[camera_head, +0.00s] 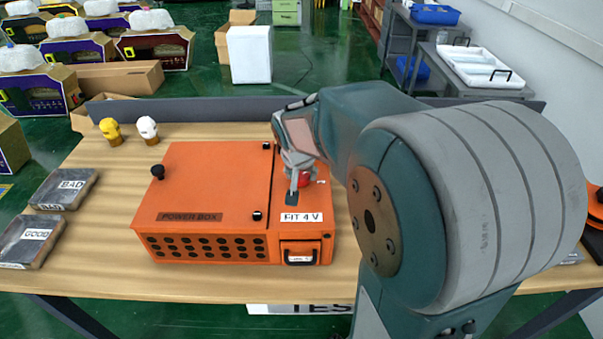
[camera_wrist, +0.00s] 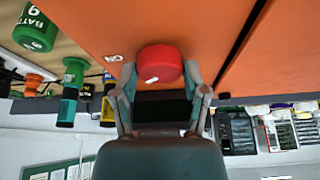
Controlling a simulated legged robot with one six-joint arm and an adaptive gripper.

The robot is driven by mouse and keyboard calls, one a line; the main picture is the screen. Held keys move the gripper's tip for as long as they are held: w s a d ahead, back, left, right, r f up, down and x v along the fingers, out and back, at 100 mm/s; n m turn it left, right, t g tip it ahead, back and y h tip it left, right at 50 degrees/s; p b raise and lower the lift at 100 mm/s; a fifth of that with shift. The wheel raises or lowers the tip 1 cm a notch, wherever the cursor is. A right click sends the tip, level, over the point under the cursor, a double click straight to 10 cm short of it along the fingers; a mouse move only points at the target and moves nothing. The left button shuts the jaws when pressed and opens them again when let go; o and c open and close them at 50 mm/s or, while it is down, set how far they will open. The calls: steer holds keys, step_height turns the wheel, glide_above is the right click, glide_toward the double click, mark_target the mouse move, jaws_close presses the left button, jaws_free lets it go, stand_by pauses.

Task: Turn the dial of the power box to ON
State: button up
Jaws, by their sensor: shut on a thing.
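The orange power box (camera_head: 215,180) stands on the wooden table, labelled POWER BOX on its lid. Its red round dial (camera_head: 304,181) shows in part beside my gripper (camera_head: 295,172) on the right section of the top. In the wrist view the red dial (camera_wrist: 160,61) sits between the two fingers of my gripper (camera_wrist: 160,70), which is shut on it. A small white mark is on the dial's rim. A white label (camera_wrist: 113,58) lies on the orange surface to its left; its text is too small to read.
A yellow head figure (camera_head: 111,131) and a white one (camera_head: 148,129) stand at the back left. A FIT 4 V label (camera_head: 301,217) is near the box front.

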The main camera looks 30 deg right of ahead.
steer(key=m, duration=0.2)
steer(key=m+g+h, duration=0.1)
steer(key=m, duration=0.1)
steer(key=shift+a+f+g, duration=0.15)
steer(key=shift+f+g, duration=0.05)
steer(key=shift+g, duration=0.1)
steer(key=shift+m+g, duration=0.5)
steer(key=shift+m, duration=1.3)
steer(key=o, duration=1.2)
steer(key=shift+w, duration=0.1)
steer(key=shift+c, duration=0.2)
steer(key=shift+r, duration=0.1)
steer(key=w+v, duration=0.1)
steer(key=v, duration=1.1)
steer(key=shift+s+a, duration=0.35)
steer(key=shift+a, duration=0.05)
